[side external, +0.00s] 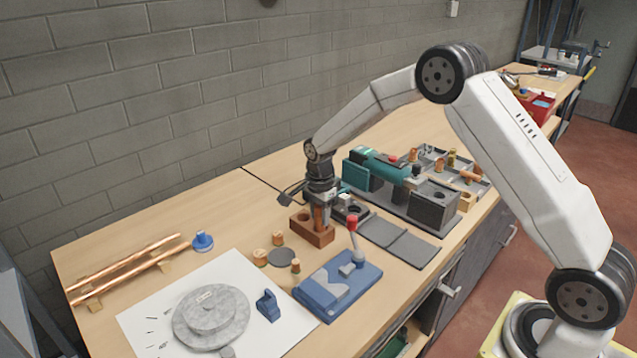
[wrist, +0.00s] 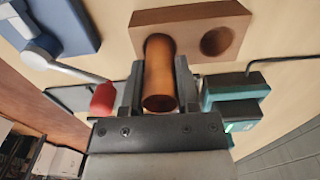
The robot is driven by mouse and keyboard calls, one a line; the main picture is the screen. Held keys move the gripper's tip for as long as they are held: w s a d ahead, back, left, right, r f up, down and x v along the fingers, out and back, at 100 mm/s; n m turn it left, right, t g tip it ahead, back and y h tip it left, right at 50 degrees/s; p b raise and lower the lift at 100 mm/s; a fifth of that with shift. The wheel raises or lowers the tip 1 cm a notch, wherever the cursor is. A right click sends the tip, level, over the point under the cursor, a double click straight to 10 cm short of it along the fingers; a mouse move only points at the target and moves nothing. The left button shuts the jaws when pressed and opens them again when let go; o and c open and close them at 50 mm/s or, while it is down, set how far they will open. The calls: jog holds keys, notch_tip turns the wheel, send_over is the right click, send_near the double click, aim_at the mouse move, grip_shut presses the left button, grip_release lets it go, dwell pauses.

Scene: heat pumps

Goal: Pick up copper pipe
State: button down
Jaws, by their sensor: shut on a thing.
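A short copper pipe (wrist: 159,75) stands between the fingers of my gripper (wrist: 158,88), which is shut on it in the wrist view. The pipe's far end meets a hole in a brown wooden block (wrist: 190,24); I cannot tell whether it is still inside the hole. The block's other hole is empty. In the side view, my gripper (side external: 320,208) points down over the block (side external: 312,232), and the pipe (side external: 319,217) shows between the fingers, upright.
A blue fixture with a red-knobbed lever (side external: 338,285) stands in front of the block. Short copper pieces (side external: 278,238) stand to its left. A green and grey machine (side external: 405,185) is behind right. Long copper pipes (side external: 130,265) lie on supports at far left, beyond a white sheet (side external: 150,325).

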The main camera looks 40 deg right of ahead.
notch_tip(320, 180, up, 10)
jog(key=shift+f, duration=0.2)
dwell(0.3)
jog(key=shift+s+a, duration=0.1)
dwell(0.3)
jog(key=s+a+r, duration=0.2)
jog(key=s+a, duration=0.2)
jog(key=s, duration=0.2)
jog(key=s+a+r, duration=0.2)
jog(key=s+a, duration=0.2)
jog(key=s, duration=0.3)
jog(key=shift+s+a+r, duration=0.15)
jog(key=shift+a+r, duration=0.2)
jog(key=shift+a, duration=0.05)
jog(key=shift+f, duration=0.1)
jog(key=shift+f, duration=0.9)
jog(key=shift+f, duration=0.25)
